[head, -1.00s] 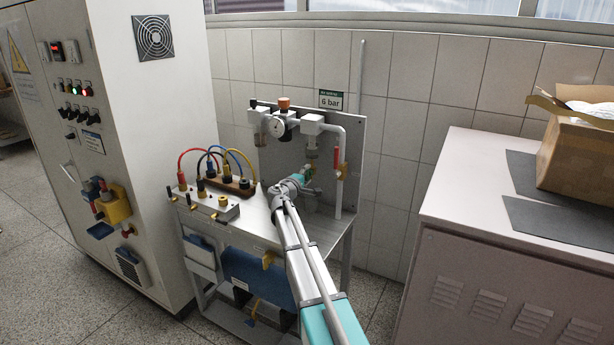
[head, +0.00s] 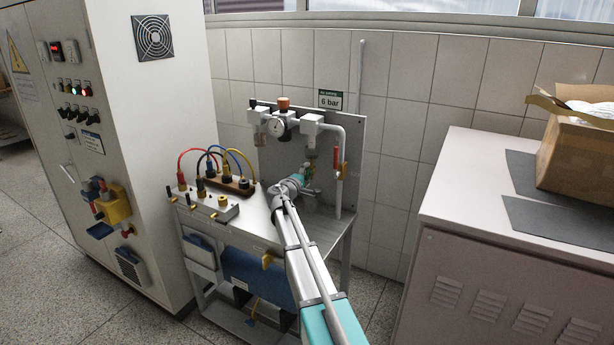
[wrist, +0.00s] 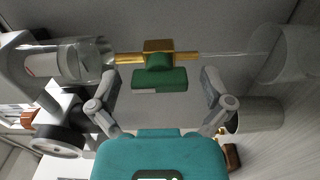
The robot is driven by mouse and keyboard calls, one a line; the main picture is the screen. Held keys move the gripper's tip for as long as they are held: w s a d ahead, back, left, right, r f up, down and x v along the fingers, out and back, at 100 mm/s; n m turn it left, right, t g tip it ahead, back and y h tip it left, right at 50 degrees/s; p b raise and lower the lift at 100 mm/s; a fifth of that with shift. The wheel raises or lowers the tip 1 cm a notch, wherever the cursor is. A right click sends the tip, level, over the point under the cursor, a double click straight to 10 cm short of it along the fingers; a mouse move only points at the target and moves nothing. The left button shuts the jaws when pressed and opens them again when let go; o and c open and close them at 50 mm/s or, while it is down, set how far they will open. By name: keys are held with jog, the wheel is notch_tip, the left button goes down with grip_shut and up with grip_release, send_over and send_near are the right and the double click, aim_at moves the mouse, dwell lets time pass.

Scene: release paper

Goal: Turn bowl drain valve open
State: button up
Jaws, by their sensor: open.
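The bowl drain valve (wrist: 158,55) is a brass body with a green handle (wrist: 160,82), in the middle of the wrist view. It joins the end of a clear filter bowl (wrist: 85,60) at the left. In the head view the bowl (head: 311,153) hangs under the regulator assembly, and the valve is small and partly hidden by my arm. My gripper (wrist: 160,88) is open, with one grey finger to each side of the green handle. Gaps show between the fingers and the handle, and contact is not visible.
A pressure gauge (head: 277,127) and an orange knob (head: 284,103) sit left of the bowl. A red-handled valve (head: 337,158) is on the pipe at right. Cables with coloured plugs (head: 212,165) stand on the bench at left. A clear cup-like container (wrist: 285,55) is right of the valve.

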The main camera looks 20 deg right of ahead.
jog(key=v, duration=1.2)
jog(key=shift+s+f, duration=0.1)
jog(key=shift+s, duration=0.05)
dwell(0.6)
jog(key=s+a+f+m+g+y, duration=0.3)
jog(key=s+f+m+g+y, duration=0.35)
jog(key=s+f, duration=0.85)
jog(key=s+a+f+g+y, duration=0.2)
jog(key=s+a+y, duration=0.2)
jog(key=s+a, duration=0.3)
jog(key=s+a+f+g+y, duration=0.1)
jog(key=s+a+g+y, duration=0.3)
jog(key=s, duration=0.6)
notch_tip(320, 180, up, 14)
jog(key=a+t+p, duration=0.1)
jog(key=p, duration=1.3)
jog(key=shift+a+m, duration=0.25)
jog(key=shift+m, duration=0.2)
